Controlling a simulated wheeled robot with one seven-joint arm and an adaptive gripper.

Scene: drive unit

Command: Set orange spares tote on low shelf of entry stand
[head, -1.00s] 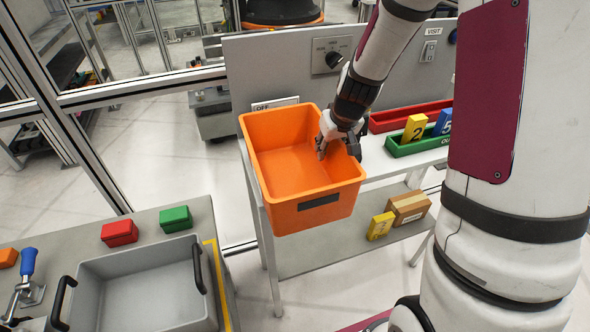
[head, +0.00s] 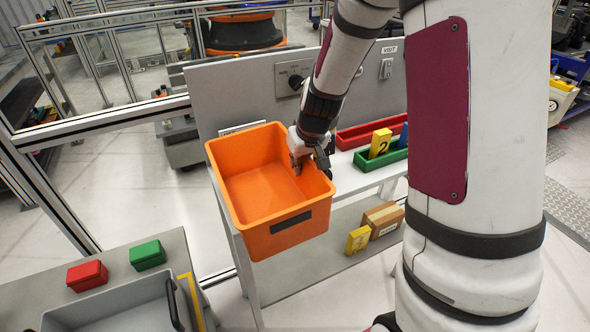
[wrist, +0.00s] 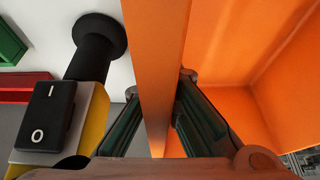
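The orange tote (head: 290,232) is upright and empty at the left end of the entry stand in the head view. My gripper (head: 308,163) is at its right wall. In the wrist view the tote's orange wall (wrist: 155,45) runs between my two fingers (wrist: 160,85), one on each side, and they appear closed on it. The tote hides part of the stand's upper surface, so I cannot tell whether its base touches anything. The stand's low shelf (head: 295,272) is partly visible below, behind the tote.
A small carton (head: 383,218) and a yellow block (head: 358,240) sit on the low shelf's right. Green (head: 366,160) and red (head: 360,133) trays occupy the upper shelf. A grey tray (head: 120,308) is on the bench at left. A black-and-yellow I/O switch (wrist: 55,115) is near my fingers.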

